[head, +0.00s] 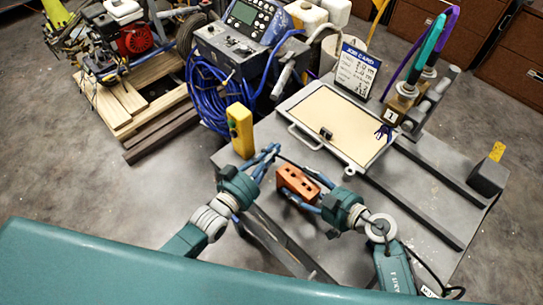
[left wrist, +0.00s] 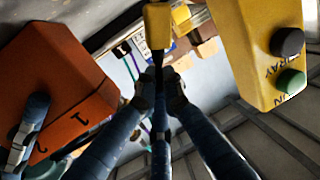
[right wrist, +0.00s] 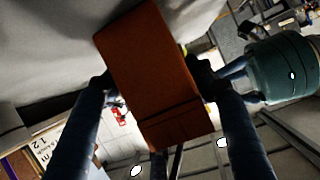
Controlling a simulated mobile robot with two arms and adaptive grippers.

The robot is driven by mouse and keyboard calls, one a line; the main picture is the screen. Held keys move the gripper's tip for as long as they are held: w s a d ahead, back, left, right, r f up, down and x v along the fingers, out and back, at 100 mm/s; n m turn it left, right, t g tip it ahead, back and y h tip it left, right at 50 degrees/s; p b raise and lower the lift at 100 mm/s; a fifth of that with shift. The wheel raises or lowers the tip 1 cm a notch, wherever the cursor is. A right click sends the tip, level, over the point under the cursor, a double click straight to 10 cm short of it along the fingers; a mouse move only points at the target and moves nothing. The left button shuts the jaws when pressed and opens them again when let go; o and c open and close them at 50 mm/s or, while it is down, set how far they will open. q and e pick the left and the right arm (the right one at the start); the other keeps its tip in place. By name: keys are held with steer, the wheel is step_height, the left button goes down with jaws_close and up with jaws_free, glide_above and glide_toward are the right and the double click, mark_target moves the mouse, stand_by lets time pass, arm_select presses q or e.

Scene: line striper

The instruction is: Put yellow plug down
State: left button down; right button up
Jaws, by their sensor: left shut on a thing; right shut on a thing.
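The yellow plug (left wrist: 157,25) shows in the left wrist view, held upright in that picture between the fingertips of my left gripper (left wrist: 158,85). In the head view my left gripper (head: 268,152) is above the grey table, and the plug is too small or hidden to make out there. My right gripper (head: 304,190) is shut on an orange block (head: 297,181) with holes in its face. The block fills the middle of the right wrist view (right wrist: 158,75). In the left wrist view the block (left wrist: 62,80) shows the number 1, beside my left gripper.
A yellow button box (head: 239,130) stands at the table's left edge, close to my left gripper. A framed beige tray (head: 335,118) lies behind the grippers with a small dark piece on it. A job card (head: 356,72) stands behind.

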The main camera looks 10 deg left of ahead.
arm_select(q)
step_height(320, 180, up, 8)
steer(key=shift+s+r, duration=0.1)
steer(key=shift+s+a+f, duration=0.1)
steer(key=shift+s+f, duration=0.4)
steer(key=shift+f, duration=1.15)
steer(key=shift+s+d+f, duration=0.1)
steer(key=shift+s+f, duration=0.45)
steer(key=shift+f, duration=1.15)
steer(key=shift+s+a+f, duration=0.1)
steer(key=shift+s+f, duration=0.4)
steer(key=shift+f, duration=1.15)
steer(key=shift+f, duration=0.1)
steer(key=c, duration=1.9)
jaws_free()
